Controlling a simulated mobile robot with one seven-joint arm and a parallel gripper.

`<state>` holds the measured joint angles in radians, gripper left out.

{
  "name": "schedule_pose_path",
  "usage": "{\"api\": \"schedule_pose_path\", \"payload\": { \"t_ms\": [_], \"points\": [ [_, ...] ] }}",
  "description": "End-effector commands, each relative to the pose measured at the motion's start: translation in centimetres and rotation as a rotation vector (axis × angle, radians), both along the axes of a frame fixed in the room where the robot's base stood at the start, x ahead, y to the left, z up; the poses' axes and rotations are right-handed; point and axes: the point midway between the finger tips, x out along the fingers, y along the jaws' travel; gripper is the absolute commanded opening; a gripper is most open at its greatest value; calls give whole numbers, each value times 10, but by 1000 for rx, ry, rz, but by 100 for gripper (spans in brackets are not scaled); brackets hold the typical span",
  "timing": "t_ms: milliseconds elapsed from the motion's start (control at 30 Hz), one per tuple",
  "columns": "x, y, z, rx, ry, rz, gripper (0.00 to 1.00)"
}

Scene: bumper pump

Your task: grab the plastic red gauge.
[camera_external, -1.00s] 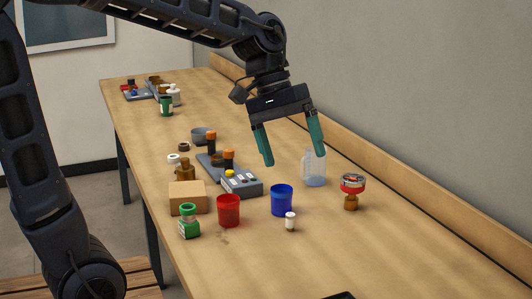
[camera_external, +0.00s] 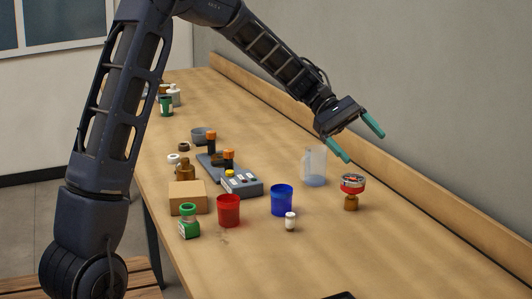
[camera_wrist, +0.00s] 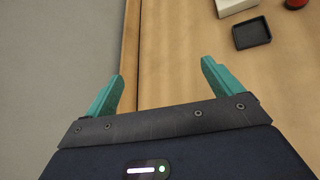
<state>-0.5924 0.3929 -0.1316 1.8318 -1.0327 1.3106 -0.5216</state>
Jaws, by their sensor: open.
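The red gauge (camera_external: 352,184) has a round red body with a pale face. It sits on a brown fitting at the right side of the table in the external view. My gripper (camera_external: 362,143) is open and empty. Its two teal fingers are spread apart, above and behind the gauge in that view, with a clear gap to it. In the wrist view my gripper (camera_wrist: 162,82) points over the wooden table near its back rail. The gauge cannot be made out for certain in the wrist view.
A clear jug (camera_external: 314,167) stands left of the gauge. A blue cup (camera_external: 281,200), a small white bottle (camera_external: 290,221), a red cup (camera_external: 229,211) and a grey control box (camera_external: 242,184) stand further left. The wrist view shows a black tray (camera_wrist: 252,34). The back rail (camera_external: 405,162) borders the table.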

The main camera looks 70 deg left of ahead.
Motion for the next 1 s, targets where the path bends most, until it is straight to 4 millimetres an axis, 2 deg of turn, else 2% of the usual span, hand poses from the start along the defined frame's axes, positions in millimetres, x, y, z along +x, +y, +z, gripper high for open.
{"api": "schedule_pose_path", "payload": {
  "t_ms": [33,300,500,633,800,1000],
  "points": [
    [10,15,-10,-42,14,33,91],
    [55,92,-54,-281,67,208,91],
    [78,156,-92,-464,92,334,91],
    [86,194,-114,-567,98,402,91],
    [90,225,-133,-654,99,456,91],
    [92,234,-143,-681,101,473,91]
  ]
}}
